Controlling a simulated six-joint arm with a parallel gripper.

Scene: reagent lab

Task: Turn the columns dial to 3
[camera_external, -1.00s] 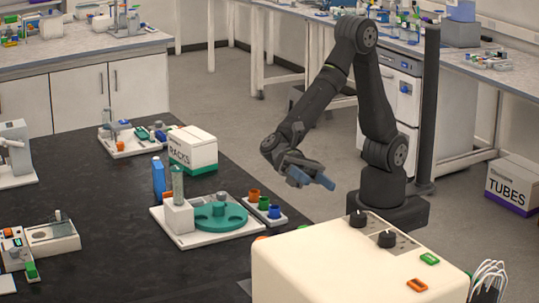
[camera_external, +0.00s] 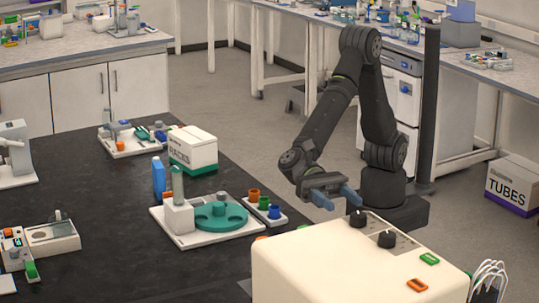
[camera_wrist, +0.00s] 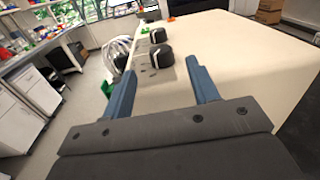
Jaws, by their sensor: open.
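Two black dials stand on the top of a cream box (camera_external: 330,262). One dial (camera_external: 357,218) is nearer the arm and the other dial (camera_external: 387,239) is farther right. Their labels and settings are too small to read, so I cannot tell which is the columns dial. My gripper (camera_external: 337,198) is open and empty, with blue fingers, above and left of the nearer dial. In the wrist view the gripper (camera_wrist: 161,68) points toward the dials. The nearer dial (camera_wrist: 161,56) shows between the fingertips, apart from them, with the other dial (camera_wrist: 157,35) beyond.
A green piece (camera_external: 429,258) and an orange piece (camera_external: 417,285) sit on the box top. White cables (camera_external: 488,278) hang at its right side. A teal carousel (camera_external: 221,216) and a RACKS box (camera_external: 193,150) stand on the black bench. The space above the box is clear.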

